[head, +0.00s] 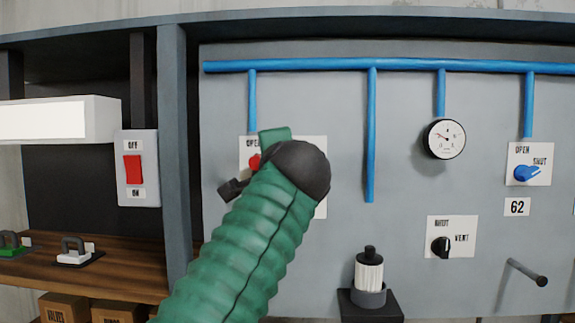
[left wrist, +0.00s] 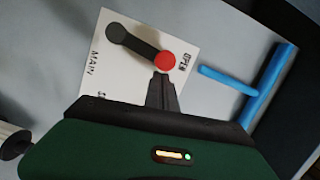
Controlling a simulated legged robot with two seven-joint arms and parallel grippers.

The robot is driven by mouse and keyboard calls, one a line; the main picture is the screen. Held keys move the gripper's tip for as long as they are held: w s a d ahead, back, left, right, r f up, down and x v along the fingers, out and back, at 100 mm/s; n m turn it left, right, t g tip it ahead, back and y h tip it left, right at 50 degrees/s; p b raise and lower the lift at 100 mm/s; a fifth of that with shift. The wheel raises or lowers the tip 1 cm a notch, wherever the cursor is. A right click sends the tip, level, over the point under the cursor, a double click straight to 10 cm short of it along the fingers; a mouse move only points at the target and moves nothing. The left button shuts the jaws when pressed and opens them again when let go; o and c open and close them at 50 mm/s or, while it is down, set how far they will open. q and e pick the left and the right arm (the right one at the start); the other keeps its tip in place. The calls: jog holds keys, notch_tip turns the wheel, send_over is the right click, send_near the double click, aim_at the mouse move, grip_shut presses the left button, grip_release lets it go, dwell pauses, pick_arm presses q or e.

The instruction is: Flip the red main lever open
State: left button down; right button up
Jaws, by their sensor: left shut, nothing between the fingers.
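The main lever (left wrist: 140,45) is a black bar with a round black hub and a red knob on a white plate (left wrist: 105,75) marked MAIN and OPEN. In the left wrist view its red knob (left wrist: 165,62) lies beside the word OPEN. My left gripper (left wrist: 161,82) is shut and empty, its fingertips right by the red knob; I cannot tell whether they touch. In the head view my green arm and black wrist cover most of the plate, and only a bit of the red knob (head: 254,162) shows. My right gripper is not in view.
Blue pipes (head: 370,130) run over the grey panel. To the right are a gauge (head: 444,138), a blue valve handle (head: 528,173), a black vent knob (head: 441,247) and a projecting peg (head: 527,272). A red rocker switch (head: 133,169) is at left.

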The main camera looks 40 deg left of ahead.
pick_arm(q)
jog(key=shift+s+a+r+n, duration=0.25)
jog(key=shift+s+a+n, duration=0.15)
jog(key=shift+n, duration=0.2)
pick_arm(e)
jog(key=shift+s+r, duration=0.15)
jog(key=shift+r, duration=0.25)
pick_arm(q)
jog(key=shift+s+a, duration=0.1)
jog(key=shift+p, duration=0.35)
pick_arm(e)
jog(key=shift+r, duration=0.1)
